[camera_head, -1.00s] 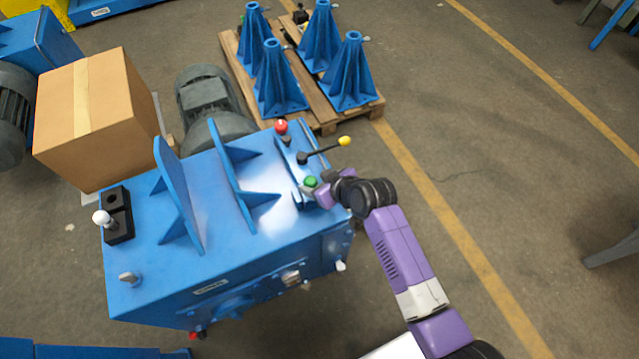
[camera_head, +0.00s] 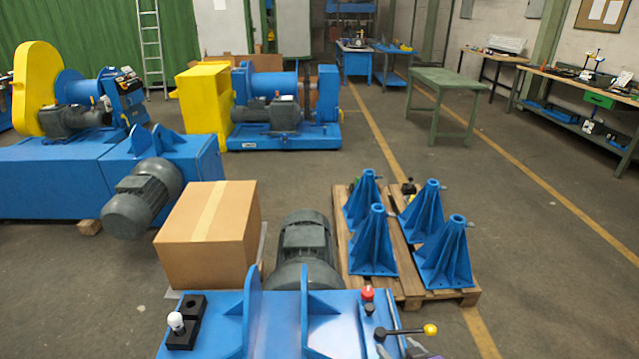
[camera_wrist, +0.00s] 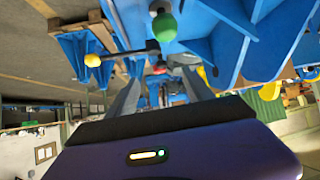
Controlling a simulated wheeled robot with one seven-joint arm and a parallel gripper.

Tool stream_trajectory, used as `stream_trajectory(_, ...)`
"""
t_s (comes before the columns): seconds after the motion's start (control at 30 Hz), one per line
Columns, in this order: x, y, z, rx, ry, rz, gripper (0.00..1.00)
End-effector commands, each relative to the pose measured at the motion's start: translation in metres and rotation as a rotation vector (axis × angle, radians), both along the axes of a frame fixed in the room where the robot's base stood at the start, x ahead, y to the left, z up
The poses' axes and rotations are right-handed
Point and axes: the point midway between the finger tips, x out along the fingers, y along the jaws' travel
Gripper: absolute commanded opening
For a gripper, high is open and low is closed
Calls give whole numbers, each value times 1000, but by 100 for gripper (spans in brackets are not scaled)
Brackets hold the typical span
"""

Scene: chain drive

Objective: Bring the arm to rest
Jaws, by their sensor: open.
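My gripper (camera_wrist: 160,82) shows in the wrist view with its two fingers spread apart and nothing between them. A green button (camera_wrist: 164,27) lies beyond the fingertips, near the top of that view; I see a gap in the picture but cannot tell the distance. A lever with a yellow knob (camera_wrist: 93,60) shows to the left of the fingers. In the head view, only a small purple part of my arm shows at the bottom edge, beside the blue machine (camera_head: 335,310). The lever's yellow knob (camera_head: 430,329) and a red button (camera_head: 367,293) stand on the machine's right side.
A cardboard box (camera_head: 208,235) and a grey motor (camera_head: 305,248) stand behind the machine. A wooden pallet (camera_head: 413,292) with several blue pedestals (camera_head: 440,255) is at the back right. A green table (camera_head: 448,80) stands farther off. Floor to the right is clear.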

Motion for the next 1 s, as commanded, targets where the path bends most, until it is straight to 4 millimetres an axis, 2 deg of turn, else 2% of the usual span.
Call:
stream_trajectory(0.03, 1, -4, 16, 1, -59, -25, 60)
stream_trajectory(0.1, -8, -10, 33, 5, -135, -63, 60)
stream_trajectory(0.27, -42, -18, 56, 11, -255, -115, 60)
stream_trajectory(0.37, -72, -21, 68, 14, -319, -139, 60)
stream_trajectory(0.8, -241, -18, 141, 45, -515, -179, 60)
stream_trajectory(1.0, -309, -11, 176, 52, -532, -172, 60)
